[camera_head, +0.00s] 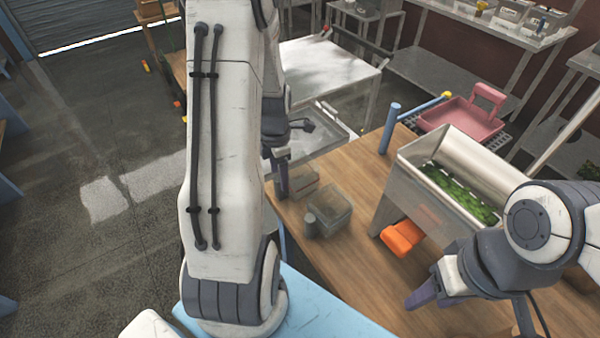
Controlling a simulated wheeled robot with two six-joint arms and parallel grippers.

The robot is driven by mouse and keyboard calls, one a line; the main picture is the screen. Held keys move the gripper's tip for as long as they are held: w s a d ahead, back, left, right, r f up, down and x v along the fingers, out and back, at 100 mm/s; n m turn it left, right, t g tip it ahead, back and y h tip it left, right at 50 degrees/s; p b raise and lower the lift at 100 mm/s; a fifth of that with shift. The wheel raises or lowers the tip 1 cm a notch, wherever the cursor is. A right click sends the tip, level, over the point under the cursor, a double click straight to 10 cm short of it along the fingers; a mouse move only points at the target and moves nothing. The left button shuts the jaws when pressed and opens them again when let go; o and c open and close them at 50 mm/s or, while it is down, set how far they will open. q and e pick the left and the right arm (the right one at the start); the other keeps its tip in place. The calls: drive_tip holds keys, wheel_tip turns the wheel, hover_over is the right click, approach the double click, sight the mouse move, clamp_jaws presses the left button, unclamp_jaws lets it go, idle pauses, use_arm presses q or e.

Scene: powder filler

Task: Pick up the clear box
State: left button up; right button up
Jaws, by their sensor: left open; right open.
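Two clear boxes stand on the wooden table. One clear box (304,182) is at the table's left edge, partly hidden by my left gripper and arm. The other clear box (335,207) is just right of it and nearer. My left gripper (294,155) is open, with one finger in front of the left box; I cannot tell whether it touches it. The large white arm link hides part of this area. My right gripper (476,306) is open at the lower right, well away from both boxes, nothing seen between its fingers.
A metal filler hopper (410,165) holding green material stands at right, with an orange part (402,239) below its front. A small grey cylinder (311,226) stands beside the nearer box. A blue post (389,128) and a pink tray (462,118) are behind. Table between boxes and hopper is clear.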

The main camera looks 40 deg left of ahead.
use_arm(q)
drive_tip(key=shift+f, duration=0.8)
drive_tip(key=shift+f+p, duration=0.45)
drive_tip(key=shift+f, duration=0.15)
drive_tip(key=shift+w+a+f+p, duration=0.15)
drive_tip(key=shift+f+p, duration=0.35)
drive_tip(key=shift+f, duration=1.55)
clamp_jaws()
